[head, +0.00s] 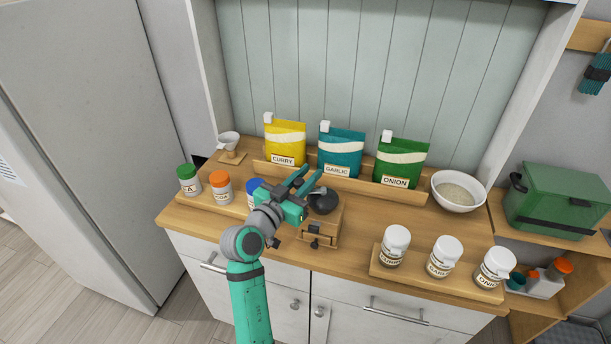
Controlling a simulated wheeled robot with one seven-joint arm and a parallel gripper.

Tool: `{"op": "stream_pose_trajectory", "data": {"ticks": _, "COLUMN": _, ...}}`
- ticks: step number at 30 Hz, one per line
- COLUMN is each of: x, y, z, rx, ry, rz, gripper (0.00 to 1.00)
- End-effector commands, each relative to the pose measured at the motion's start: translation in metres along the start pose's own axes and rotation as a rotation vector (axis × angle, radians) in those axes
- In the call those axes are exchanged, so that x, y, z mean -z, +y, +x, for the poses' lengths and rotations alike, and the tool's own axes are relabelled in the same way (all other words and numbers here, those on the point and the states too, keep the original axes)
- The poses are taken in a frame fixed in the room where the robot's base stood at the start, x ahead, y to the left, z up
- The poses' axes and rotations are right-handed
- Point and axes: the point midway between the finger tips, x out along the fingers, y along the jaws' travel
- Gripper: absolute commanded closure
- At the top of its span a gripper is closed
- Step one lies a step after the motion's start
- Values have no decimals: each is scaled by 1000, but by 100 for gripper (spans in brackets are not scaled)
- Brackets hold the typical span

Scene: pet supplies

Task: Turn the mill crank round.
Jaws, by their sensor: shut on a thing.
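The mill (320,231) is a wooden box with a small front drawer and a dark round bowl (323,203) on top. It stands near the front edge of the wooden counter, in the middle of the head view. My gripper (304,181) is at the top left of the mill, its fingers pointing up and to the right in the picture. It is shut on the mill crank, but the crank itself is mostly hidden by the fingers. A small light piece shows beside the fingertips, above the bowl. I cannot tell the crank's exact angle.
Yellow curry (285,142), teal garlic (341,152) and green onion (401,163) pouches stand behind. Lidded jars stand left, including a green-capped one (189,180). White-capped jars (395,246) stand right on a board. A white bowl (458,191) and green box (556,201) are further right.

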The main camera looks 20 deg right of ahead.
Motion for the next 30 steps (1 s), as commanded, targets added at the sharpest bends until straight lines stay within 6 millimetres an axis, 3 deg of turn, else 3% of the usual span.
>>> {"op": "stream_pose_trajectory", "data": {"ticks": 4, "x": 0, "y": 0, "z": 0, "rx": 1, "ry": -1, "rz": -1, "gripper": 100}}
{"op": "stream_pose_trajectory", "data": {"ticks": 5, "x": 0, "y": 0, "z": 0, "rx": 1, "ry": -1, "rz": -1, "gripper": 71}}
{"op": "stream_pose_trajectory", "data": {"ticks": 6, "x": 0, "y": 0, "z": 0, "rx": 1, "ry": -1, "rz": -1, "gripper": 61}}
{"op": "stream_pose_trajectory", "data": {"ticks": 7, "x": 0, "y": 0, "z": 0, "rx": 1, "ry": -1, "rz": -1, "gripper": 59}}
{"op": "stream_pose_trajectory", "data": {"ticks": 19, "x": -1, "y": -1, "z": -8, "rx": 2, "ry": -1, "rz": -2, "gripper": 59}}
{"op": "stream_pose_trajectory", "data": {"ticks": 30, "x": -1, "y": -1, "z": -73, "rx": 4, "ry": 0, "rz": -1, "gripper": 59}}
